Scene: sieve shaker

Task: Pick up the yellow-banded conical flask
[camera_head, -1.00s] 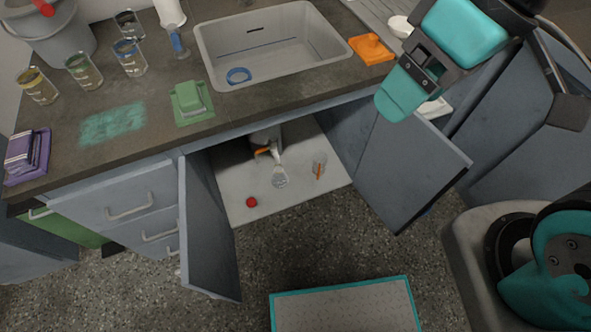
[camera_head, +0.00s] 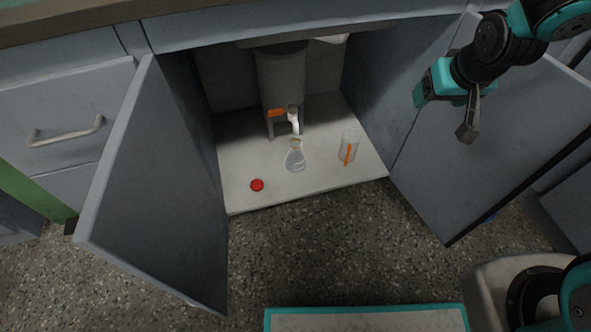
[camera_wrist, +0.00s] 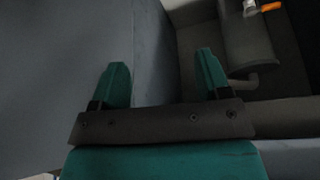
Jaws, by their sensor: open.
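A clear conical flask (camera_head: 295,160) stands upright on the white floor of the open cabinet under the counter. A pale yellowish band shows faintly at its neck. It is just in front of the grey drain unit and below its white spout. My gripper (camera_head: 420,92) is up and to the right of the flask, by the open right door, well apart from it. In the wrist view my gripper (camera_wrist: 161,70) shows two teal fingers spread apart with nothing between them. The flask does not show in the wrist view.
The grey drain unit (camera_head: 282,78) has an orange handle (camera_head: 277,113). A clear cylinder with an orange strip (camera_head: 348,147) stands right of the flask, and a red cap (camera_head: 257,185) lies to its left. Open doors (camera_head: 150,190) (camera_head: 480,150) flank the cabinet. A teal-edged mat (camera_head: 365,318) lies on the floor.

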